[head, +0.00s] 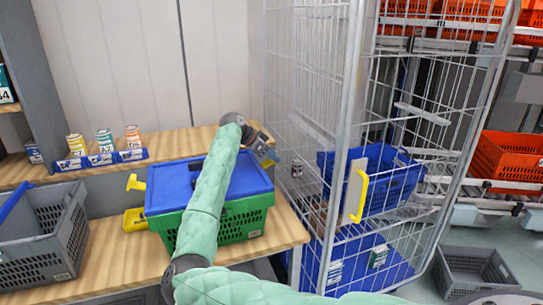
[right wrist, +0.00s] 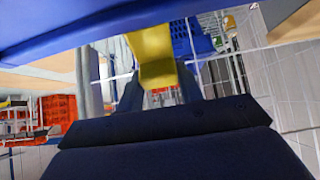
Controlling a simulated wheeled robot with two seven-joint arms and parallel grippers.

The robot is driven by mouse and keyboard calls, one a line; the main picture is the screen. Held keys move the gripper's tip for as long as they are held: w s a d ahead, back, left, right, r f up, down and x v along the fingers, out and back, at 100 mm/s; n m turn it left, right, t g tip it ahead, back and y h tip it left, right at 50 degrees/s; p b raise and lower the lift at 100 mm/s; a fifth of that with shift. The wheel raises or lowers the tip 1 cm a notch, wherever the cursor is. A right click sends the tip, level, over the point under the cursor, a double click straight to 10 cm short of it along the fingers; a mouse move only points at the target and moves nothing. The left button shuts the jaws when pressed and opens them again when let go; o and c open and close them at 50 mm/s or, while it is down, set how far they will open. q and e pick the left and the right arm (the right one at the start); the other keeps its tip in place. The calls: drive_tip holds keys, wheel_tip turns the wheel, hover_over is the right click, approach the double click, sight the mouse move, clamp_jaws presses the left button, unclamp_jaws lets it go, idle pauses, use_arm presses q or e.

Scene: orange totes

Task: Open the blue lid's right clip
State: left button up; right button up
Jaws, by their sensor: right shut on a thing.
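The blue lid (head: 250,178) lies on a green tote (head: 243,221) on the wooden table. A yellow clip (head: 135,183) sticks out from the lid's left side. My right arm reaches across the lid, and my right gripper (head: 267,156) is at its right edge, largely covering the right clip there. In the right wrist view the yellow right clip (right wrist: 153,55) hangs below the blue lid (right wrist: 60,30) and reaches between the two fingers of my right gripper (right wrist: 160,92), which is shut on it. My left gripper is not in view.
A wire cage trolley (head: 345,130) stands close right of the table, with a blue crate (head: 385,205) inside. A grey crate (head: 75,245) is at left. Orange totes (head: 510,158) are racked at far right.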

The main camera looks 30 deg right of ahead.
drive_tip(key=shift+a+r+h+b, duration=0.2)
drive_tip(key=shift+a+h+b, duration=0.1)
drive_tip(key=shift+h, duration=0.3)
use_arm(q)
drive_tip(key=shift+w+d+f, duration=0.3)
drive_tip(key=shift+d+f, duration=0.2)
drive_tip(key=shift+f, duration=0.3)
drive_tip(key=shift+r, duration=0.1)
use_arm(e)
drive_tip(key=o, duration=1)
drive_tip(key=shift+w, duration=0.1)
drive_tip(key=b+v, duration=0.1)
drive_tip(key=v, duration=0.5)
drive_tip(key=shift+w+a+b, duration=0.1)
drive_tip(key=shift+a+b, duration=0.15)
drive_tip(key=shift+b, duration=0.15)
drive_tip(key=shift+w+a+r, duration=0.1)
drive_tip(key=shift+a+r, duration=0.3)
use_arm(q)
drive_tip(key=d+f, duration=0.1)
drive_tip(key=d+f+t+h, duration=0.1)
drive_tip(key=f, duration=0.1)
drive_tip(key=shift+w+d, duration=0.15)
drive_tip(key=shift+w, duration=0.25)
use_arm(e)
drive_tip(key=shift+a+r, duration=0.1)
